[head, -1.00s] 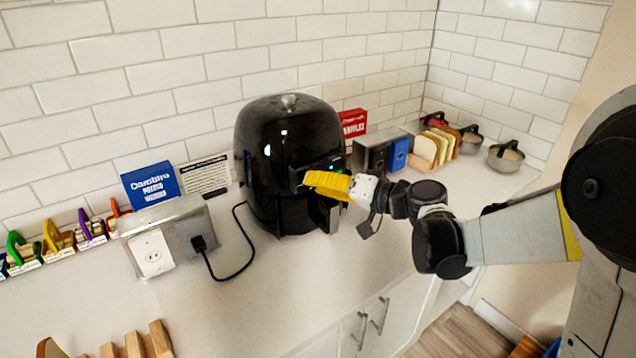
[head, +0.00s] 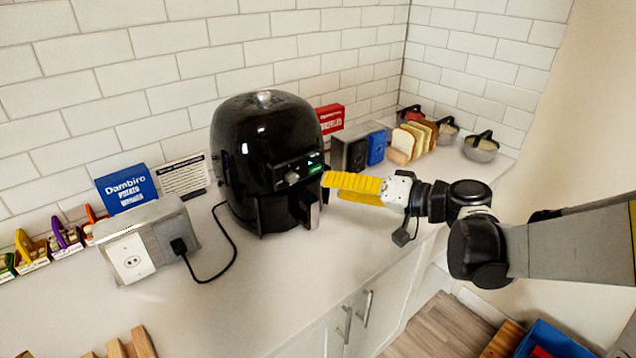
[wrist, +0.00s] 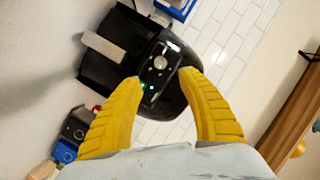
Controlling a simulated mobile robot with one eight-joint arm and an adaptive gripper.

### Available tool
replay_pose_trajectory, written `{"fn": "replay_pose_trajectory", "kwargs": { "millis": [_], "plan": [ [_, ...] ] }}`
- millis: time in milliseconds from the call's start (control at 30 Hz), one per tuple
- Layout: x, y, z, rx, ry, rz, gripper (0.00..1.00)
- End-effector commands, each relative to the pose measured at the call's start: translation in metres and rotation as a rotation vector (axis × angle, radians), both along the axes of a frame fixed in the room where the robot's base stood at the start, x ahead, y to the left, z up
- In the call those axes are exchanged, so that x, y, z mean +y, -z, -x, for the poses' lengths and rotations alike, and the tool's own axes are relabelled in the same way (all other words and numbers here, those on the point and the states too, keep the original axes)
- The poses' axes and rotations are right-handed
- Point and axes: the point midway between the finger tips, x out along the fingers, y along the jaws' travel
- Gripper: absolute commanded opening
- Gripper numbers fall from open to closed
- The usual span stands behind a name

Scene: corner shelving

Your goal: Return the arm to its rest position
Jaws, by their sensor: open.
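My gripper (head: 340,187) has yellow fingers and is stretched out over the counter, just right of the black air fryer (head: 262,150). In the wrist view its two fingers (wrist: 160,110) stand apart with nothing between them. The air fryer (wrist: 178,95) shows beyond the fingers there, with its control panel and knob facing the gripper. My arm reaches in from the right side of the head view. The air fryer's drawer handle (head: 310,205) sits just left of and below the fingertips. I cannot tell whether a fingertip touches the fryer.
A grey outlet box (head: 150,240) with a plugged cord stands left of the fryer, by a blue box (head: 126,188). A red box (head: 330,118), bread slices (head: 412,138) and lidded bowls (head: 481,148) stand at the back right. The front counter (head: 240,300) is mostly clear.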

Motion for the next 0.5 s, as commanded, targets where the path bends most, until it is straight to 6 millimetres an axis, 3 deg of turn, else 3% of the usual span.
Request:
{"fn": "replay_pose_trajectory", "kwargs": {
  "millis": [167,500],
  "plan": [
    [-0.0084,-0.0022,0.0067,0.000,0.000,0.000,0.47],
    [-0.0065,-0.0010,0.0102,0.012,0.000,0.014,0.47]
  ]
}}
